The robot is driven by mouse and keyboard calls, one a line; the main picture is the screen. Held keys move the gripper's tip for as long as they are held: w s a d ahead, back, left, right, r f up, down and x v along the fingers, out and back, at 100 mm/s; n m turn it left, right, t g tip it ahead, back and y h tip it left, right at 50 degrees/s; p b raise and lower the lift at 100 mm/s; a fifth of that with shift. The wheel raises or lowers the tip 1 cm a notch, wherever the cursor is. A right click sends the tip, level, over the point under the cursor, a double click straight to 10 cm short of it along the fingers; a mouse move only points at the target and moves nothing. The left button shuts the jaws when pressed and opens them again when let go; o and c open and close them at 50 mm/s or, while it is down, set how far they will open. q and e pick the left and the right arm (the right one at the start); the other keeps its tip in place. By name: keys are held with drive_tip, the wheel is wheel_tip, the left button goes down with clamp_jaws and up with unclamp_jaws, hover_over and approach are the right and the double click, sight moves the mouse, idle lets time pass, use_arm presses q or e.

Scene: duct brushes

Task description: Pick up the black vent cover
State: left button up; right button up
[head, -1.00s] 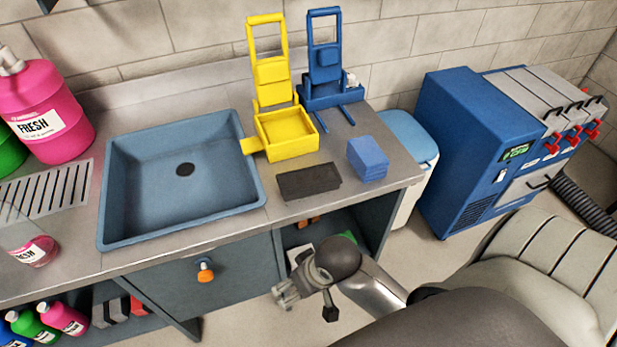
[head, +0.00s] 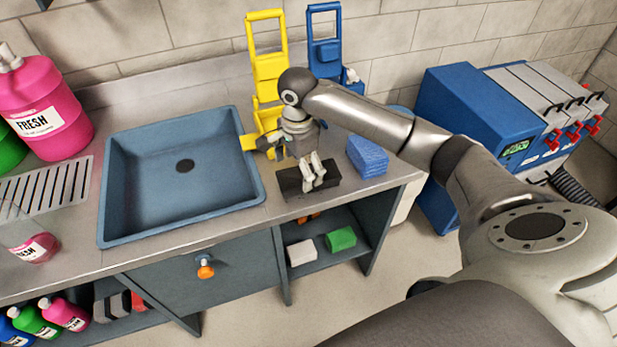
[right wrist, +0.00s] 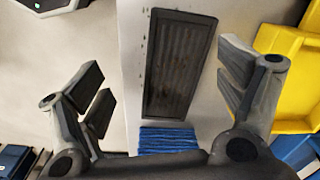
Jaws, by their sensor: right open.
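The black vent cover (head: 291,184) lies flat on the grey counter, right of the sink and near the front edge. In the right wrist view the vent cover (right wrist: 179,65) is a dark ribbed rectangle between and beyond the fingers. My right gripper (head: 312,181) hangs over it in the head view and hides part of it. In the right wrist view the right gripper (right wrist: 165,90) is open and empty, its fingers on either side of the cover and apart from it. My left gripper is not in view.
A stack of blue cloths (head: 368,157) lies close right of the cover. The yellow holder (head: 267,75) and blue holder (head: 325,40) stand behind my arm. The blue sink (head: 150,200) is to the left. Bottles (head: 40,100) stand at far left.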

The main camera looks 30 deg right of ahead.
drive_tip(key=d+r+m, duration=0.1)
drive_tip(key=w+d+r+m, duration=0.1)
drive_tip(key=d, duration=0.1)
drive_tip(key=d+r+m, duration=0.1)
drive_tip(key=m, duration=0.1)
drive_tip(key=shift+w+d+r, duration=0.15)
drive_tip(key=shift+w+r, duration=0.1)
drive_tip(key=shift+w, duration=0.05)
wheel_tip(320, 180, down, 4)
drive_tip(key=shift+f+p, duration=0.25)
drive_tip(key=shift+p, duration=0.05)
drive_tip(key=f, duration=0.1)
drive_tip(key=f+p, duration=0.1)
drive_tip(key=f, duration=0.2)
drive_tip(key=shift+s+a+f, duration=0.25)
drive_tip(key=shift+a+f, duration=0.05)
drive_tip(key=shift+f, duration=0.4)
drive_tip(key=shift+c, duration=0.5)
drive_tip(key=c, duration=1.2)
